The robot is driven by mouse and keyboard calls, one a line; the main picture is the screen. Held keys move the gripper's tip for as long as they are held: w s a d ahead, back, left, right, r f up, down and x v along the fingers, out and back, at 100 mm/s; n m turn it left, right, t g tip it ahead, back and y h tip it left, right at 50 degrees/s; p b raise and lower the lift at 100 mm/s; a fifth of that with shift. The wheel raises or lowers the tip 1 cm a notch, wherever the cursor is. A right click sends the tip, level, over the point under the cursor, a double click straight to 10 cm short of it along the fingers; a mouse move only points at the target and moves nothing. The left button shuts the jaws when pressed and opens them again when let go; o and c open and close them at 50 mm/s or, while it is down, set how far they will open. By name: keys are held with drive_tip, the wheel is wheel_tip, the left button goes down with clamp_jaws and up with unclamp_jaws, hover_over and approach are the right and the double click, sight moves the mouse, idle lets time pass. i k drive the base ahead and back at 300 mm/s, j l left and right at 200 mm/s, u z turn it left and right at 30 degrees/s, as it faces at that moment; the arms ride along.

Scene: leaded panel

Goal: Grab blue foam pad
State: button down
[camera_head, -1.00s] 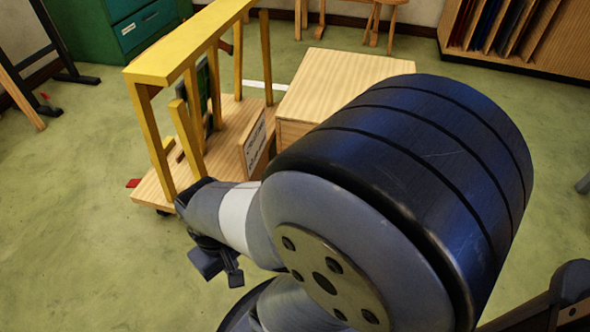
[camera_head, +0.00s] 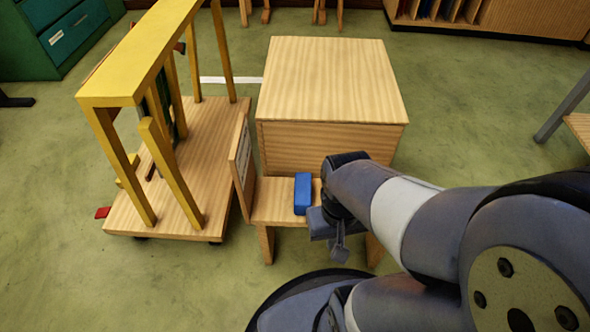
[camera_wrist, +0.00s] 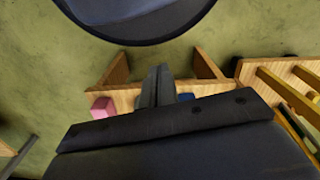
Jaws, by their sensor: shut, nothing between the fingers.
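The blue foam pad (camera_head: 303,193) is an upright-looking block on a low wooden bench (camera_head: 272,205) in front of the wooden box. My gripper (camera_head: 338,247) is just right of the pad and nearer to me in the head view, apart from it. In the wrist view the fingers of my gripper (camera_wrist: 157,84) are shut together with nothing between them, over the bench. The blue pad (camera_wrist: 185,98) shows just right of the fingers, mostly hidden by the gripper body.
A pink block (camera_wrist: 103,107) is on the bench, on the other side of the fingers. A large wooden box (camera_head: 330,80) stands behind the bench. A wooden cart with a yellow frame (camera_head: 140,55) stands close on the left. Green floor is open in front.

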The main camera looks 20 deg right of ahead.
sight(302, 198)
drive_tip(key=k+j+z, duration=0.15)
drive_tip(key=j, duration=1.4)
drive_tip(key=i, duration=0.05)
